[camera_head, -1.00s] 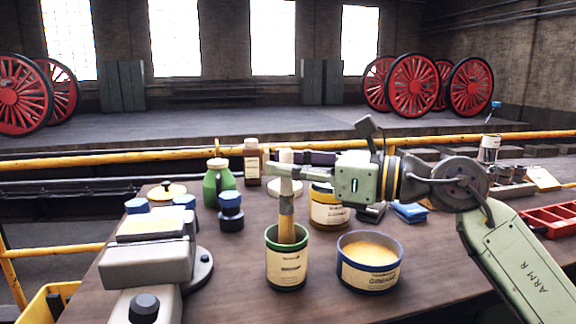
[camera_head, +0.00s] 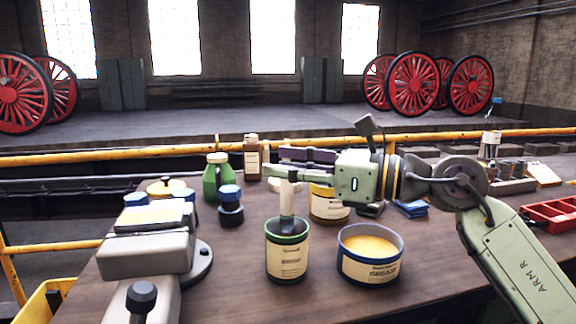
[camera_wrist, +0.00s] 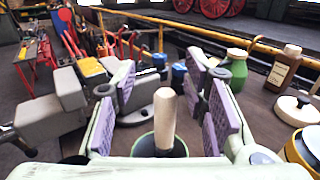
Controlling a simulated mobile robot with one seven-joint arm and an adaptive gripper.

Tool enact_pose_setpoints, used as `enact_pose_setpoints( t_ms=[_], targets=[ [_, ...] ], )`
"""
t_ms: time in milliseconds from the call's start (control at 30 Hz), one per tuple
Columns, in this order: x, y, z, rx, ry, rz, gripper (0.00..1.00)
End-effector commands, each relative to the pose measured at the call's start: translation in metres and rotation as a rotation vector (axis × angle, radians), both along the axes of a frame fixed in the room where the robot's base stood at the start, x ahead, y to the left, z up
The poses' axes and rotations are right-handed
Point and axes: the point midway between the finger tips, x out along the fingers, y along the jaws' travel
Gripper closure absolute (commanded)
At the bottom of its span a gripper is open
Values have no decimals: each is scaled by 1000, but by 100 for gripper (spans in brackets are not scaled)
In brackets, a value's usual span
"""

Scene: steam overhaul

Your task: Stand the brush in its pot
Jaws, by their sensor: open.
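The brush (camera_head: 287,196) stands nearly upright in the green-rimmed pot (camera_head: 287,262), its pale wooden handle up and its lower end hidden inside. My gripper (camera_head: 283,174) is open above the pot, at the height of the handle's top. In the wrist view the brush handle (camera_wrist: 165,118) rises between the two purple-padded fingers of my gripper (camera_wrist: 162,85), with a gap on each side.
A blue-rimmed grease tin (camera_head: 370,270) stands close right of the pot. A grey vise-like device (camera_head: 145,255) is at left, with a green bottle (camera_head: 216,180) and blue-capped jar (camera_head: 230,212) beyond. Bare tabletop lies in front.

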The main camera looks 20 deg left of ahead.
Motion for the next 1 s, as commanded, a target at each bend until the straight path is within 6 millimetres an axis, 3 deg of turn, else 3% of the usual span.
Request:
enact_pose_setpoints(
  t_ms=[267, 700, 1000],
  targets=[
    [0, -7, 0, 1, 1, -1, 60],
    [-2, -93, 1, 3, 2, -3, 60],
    [-4, -120, 1, 0, 0, 0, 60]
  ],
)
